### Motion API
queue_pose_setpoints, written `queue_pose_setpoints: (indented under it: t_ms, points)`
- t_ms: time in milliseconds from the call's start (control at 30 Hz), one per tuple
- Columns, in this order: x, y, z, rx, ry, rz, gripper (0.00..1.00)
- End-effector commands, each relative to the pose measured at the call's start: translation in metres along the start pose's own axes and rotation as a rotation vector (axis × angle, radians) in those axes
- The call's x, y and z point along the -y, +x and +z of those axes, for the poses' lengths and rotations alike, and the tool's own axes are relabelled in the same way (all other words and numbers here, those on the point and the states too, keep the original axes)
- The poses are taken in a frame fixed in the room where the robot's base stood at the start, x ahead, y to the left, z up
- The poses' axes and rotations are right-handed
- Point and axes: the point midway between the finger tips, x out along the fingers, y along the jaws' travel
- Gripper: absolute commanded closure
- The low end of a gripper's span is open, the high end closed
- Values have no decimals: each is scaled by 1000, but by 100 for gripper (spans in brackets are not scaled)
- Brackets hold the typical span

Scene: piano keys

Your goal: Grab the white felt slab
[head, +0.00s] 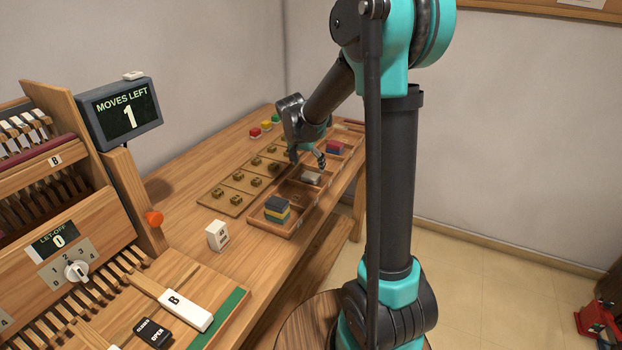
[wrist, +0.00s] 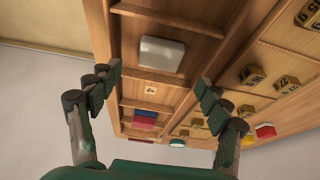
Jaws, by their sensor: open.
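The white felt slab (wrist: 161,54) lies flat in a compartment of the wooden tray (wrist: 180,18) in the wrist view. In the head view the slab (head: 311,178) looks pale grey-white, in a middle compartment. My gripper (head: 307,158) is above the tray, just beyond the slab in that view. In the wrist view my gripper (wrist: 158,80) is open, with its fingers apart on either side and nothing between them. The slab is apart from the fingers.
A stack of dark, yellow and blue slabs (head: 277,209) fills the near compartment. Red and blue slabs (head: 335,147) lie in a farther one. A board with several brass weights (head: 237,177) runs alongside the tray. A white block (head: 217,235) stands nearer on the table.

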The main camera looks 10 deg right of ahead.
Motion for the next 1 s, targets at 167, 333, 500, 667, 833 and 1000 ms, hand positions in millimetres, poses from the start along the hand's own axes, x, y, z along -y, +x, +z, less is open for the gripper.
queue_pose_setpoints:
  t_ms: [167,333,500,667,833,1000]
  points:
    - [0,21,3,0,0,0,22]
    - [-1,43,4,0,0,0,22]
    - [-1,51,5,0,0,0,22]
    - [-1,51,5,0,0,0,22]
    - [-1,51,5,0,0,0,40]
    - [-1,51,5,0,0,0,61]
